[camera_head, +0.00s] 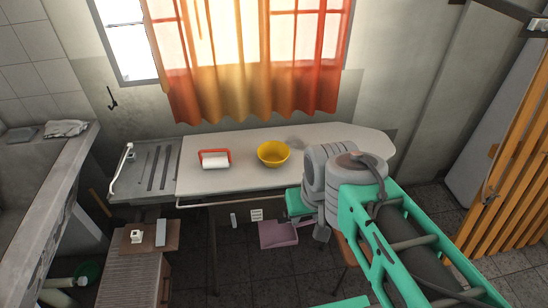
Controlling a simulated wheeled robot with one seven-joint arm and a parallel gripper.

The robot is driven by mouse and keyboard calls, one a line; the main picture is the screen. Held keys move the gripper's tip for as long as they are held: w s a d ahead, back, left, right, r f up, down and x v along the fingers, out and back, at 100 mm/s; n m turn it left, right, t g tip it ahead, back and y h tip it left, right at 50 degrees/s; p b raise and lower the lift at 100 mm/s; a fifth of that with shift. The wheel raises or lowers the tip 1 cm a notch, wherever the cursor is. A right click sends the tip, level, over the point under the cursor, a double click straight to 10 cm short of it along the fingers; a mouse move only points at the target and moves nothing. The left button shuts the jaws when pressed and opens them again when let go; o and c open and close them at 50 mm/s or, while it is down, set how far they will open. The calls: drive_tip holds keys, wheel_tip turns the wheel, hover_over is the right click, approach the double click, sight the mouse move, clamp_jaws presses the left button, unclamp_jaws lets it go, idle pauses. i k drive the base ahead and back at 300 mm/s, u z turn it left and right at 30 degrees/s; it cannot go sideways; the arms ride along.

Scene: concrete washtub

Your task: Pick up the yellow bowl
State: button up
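The yellow bowl (273,154) stands upright on the white table (225,185), near the middle of its top. It looks empty. My arm with its green and grey links reaches in from the lower right, and its grey joint is in front of the table's right part. Nothing touches the bowl.
A red-framed white roller (215,160) lies left of the bowl. A grey drainboard (150,170) adjoins the table's left end. An orange curtain (255,60) hangs behind. A pink object (278,235) is on the floor below. The tabletop around the bowl is mostly clear.

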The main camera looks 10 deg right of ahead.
sight(273, 153)
drive_tip(key=u, duration=0.1)
drive_tip(key=i, duration=0.7)
drive_tip(key=u, duration=1.95)
